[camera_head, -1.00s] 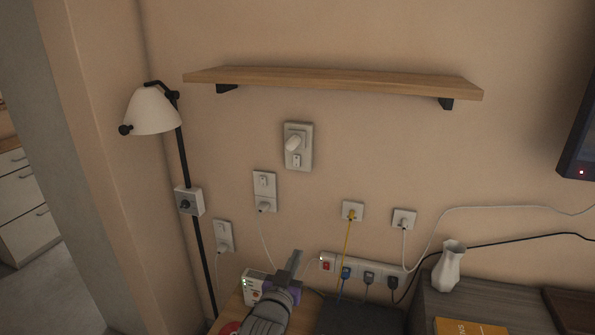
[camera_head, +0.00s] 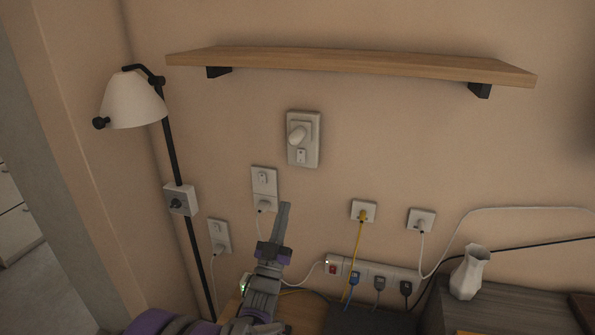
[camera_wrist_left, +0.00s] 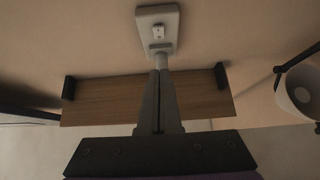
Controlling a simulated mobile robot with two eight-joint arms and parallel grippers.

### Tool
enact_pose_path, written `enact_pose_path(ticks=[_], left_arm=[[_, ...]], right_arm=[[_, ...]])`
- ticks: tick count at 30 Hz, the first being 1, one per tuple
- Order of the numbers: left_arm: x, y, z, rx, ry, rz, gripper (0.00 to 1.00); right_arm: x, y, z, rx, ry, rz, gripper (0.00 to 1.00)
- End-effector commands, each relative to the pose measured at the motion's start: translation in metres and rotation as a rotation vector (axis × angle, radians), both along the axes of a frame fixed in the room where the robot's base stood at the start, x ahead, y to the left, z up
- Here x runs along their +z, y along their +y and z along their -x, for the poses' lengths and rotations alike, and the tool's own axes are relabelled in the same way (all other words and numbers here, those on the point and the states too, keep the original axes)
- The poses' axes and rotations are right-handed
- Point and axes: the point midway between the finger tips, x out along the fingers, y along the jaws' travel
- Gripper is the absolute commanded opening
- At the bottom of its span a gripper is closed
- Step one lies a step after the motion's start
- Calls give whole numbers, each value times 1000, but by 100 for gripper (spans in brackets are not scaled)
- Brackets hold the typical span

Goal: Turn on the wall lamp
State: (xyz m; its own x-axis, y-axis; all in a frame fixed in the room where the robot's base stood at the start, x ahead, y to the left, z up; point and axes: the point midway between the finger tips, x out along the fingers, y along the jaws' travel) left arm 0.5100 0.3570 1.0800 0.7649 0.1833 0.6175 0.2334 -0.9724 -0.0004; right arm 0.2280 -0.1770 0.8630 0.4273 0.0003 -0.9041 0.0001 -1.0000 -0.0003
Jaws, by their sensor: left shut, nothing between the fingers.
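My left gripper (camera_head: 285,205) is shut and empty, pointing up, below the plate in the head view. My right gripper is not in view.
A black pole lamp with a white shade (camera_head: 134,102) and a switch box (camera_head: 180,200) stands left. A wooden shelf (camera_head: 350,63) is above. Sockets, a power strip (camera_head: 385,270) with cables, and a white vase (camera_head: 468,272) are lower right.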

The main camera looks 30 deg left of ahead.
Motion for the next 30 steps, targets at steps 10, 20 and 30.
enact_pose_path(ticks=[10,20,30], left_arm=[[15,4,-18,0,1,0,0],[59,17,-72,1,1,1,0],[58,27,-112,0,2,0,0]], right_arm=[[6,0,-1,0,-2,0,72],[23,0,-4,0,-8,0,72],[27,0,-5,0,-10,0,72]])
